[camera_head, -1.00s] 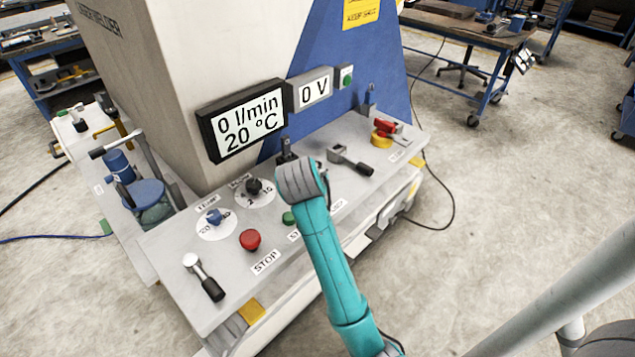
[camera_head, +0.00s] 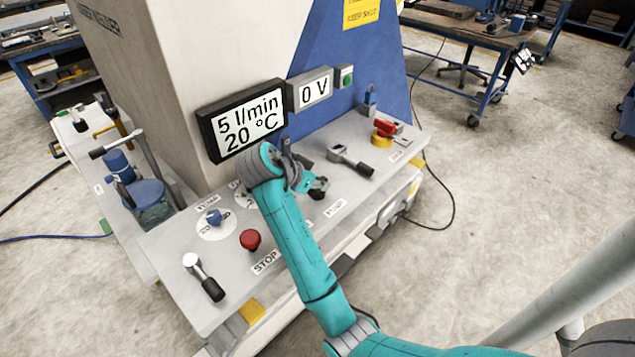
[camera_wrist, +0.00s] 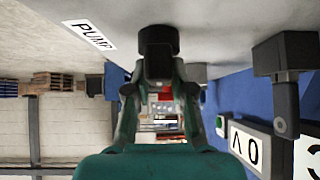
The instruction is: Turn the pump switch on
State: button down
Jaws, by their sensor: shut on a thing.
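The pump switch (camera_head: 319,190) is a lever with a black handle on the grey console, near a small label. In the wrist view its black handle (camera_wrist: 158,42) is at the fingertips, beside the PUMP label (camera_wrist: 90,36). My gripper (camera_head: 307,183) is shut on this handle; my wrist hides part of the fingers and of the lever base in the head view.
A blue knob (camera_head: 213,216), a red STOP button (camera_head: 250,239) and a lever at the front left (camera_head: 205,278) are left of my arm. Another black-handled lever (camera_head: 351,160) and a red-and-yellow switch (camera_head: 384,131) are to the right. A 0 V display (camera_head: 314,90) is behind.

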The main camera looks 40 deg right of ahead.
dwell(0.3)
jog(key=c, duration=1)
grip_release()
